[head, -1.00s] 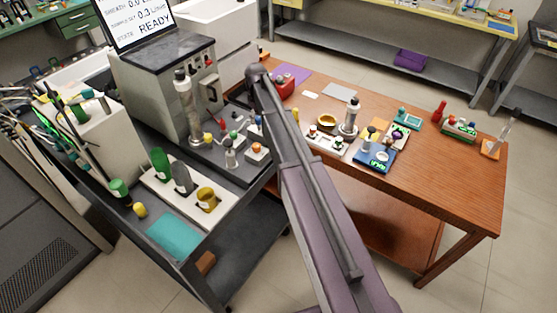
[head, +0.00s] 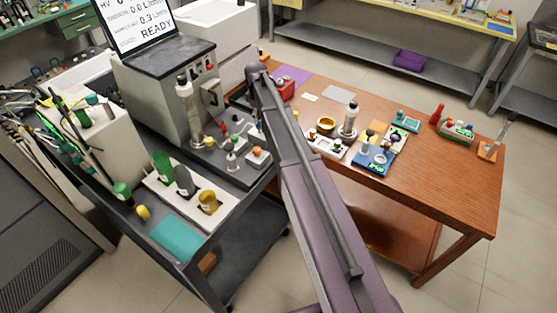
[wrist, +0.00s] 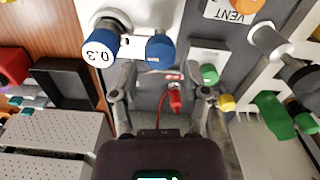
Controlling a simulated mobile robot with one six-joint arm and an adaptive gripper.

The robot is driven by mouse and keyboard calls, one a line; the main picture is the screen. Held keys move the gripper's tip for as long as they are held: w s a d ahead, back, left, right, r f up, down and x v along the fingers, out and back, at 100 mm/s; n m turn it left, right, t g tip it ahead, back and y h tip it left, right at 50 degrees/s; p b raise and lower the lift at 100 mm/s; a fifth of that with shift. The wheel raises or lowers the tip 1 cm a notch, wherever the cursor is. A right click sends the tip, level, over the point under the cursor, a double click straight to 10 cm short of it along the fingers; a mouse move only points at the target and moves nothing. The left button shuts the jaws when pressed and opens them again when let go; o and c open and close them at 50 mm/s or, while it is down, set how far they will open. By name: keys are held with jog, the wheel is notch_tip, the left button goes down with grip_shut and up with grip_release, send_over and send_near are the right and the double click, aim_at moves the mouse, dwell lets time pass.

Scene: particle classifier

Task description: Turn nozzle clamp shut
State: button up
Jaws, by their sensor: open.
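In the wrist view my gripper (wrist: 161,80) is open, with its two grey fingers spread apart. A small red lever-like part (wrist: 175,102) with a thin red line lies between the fingers, nearer the right one. It may be the nozzle clamp, but I cannot tell for certain, nor whether it is turned shut. No finger clearly touches it. In the head view the grey machine (head: 165,95) stands on the dark cart, with a clear upright tube (head: 187,110) at its front. My arm crosses the middle, and my gripper cannot be made out there.
An orange VENT knob (wrist: 243,8) and green and yellow parts lie to the right. In the head view, a rack with bottles (head: 150,187) and the wooden table (head: 440,185) flank my arm.

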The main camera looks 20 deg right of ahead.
aim_at(259, 122)
jog(key=shift+r+p, duration=5.4)
jog(key=shift+r, duration=0.3)
jog(key=s+f+m+b, duration=0.3)
jog(key=s+m, duration=0.2)
jog(key=s, duration=0.9)
jog(key=s+f+m+b, duration=0.4)
jog(key=s, duration=1.1)
jog(key=shift+a+m, duration=0.35)
jog(key=shift+m, duration=0.05)
jog(key=shift+f, duration=0.1)
